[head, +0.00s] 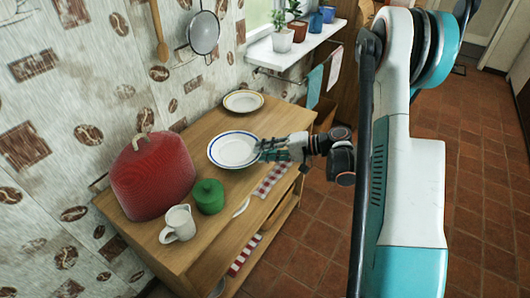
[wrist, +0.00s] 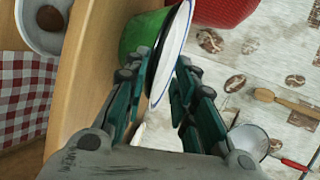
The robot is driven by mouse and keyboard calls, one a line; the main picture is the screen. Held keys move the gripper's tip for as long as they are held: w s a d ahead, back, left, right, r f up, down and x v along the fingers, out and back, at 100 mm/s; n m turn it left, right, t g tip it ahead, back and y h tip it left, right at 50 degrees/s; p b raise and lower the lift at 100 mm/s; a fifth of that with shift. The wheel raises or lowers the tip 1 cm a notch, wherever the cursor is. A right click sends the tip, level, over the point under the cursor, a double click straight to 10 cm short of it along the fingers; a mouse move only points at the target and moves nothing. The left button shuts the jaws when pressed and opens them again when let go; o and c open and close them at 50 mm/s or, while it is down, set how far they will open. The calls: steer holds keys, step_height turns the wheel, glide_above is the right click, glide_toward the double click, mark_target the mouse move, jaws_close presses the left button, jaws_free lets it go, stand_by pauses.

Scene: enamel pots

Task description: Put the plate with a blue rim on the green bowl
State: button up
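The white plate with a blue rim (head: 229,150) is in the middle of the head view, over the wooden counter. My gripper (head: 262,151) has its fingers around the plate's right edge. In the wrist view the plate (wrist: 172,50) shows nearly edge-on between my fingers (wrist: 163,82), with counter visible apart from it, so it seems held above the wood. In the wrist view the green pot (wrist: 139,32) is partly hidden by the plate.
A red domed cover (head: 152,177) and a white jug (head: 178,223) stand left of the green pot. A yellow-rimmed plate (head: 243,101) lies at the counter's far end. A checked cloth (head: 272,180) is at the counter's right edge. The wall borders the left side.

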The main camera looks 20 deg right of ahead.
steer(key=p+v, duration=0.4)
steer(key=v, duration=0.8)
steer(key=shift+r, duration=0.35)
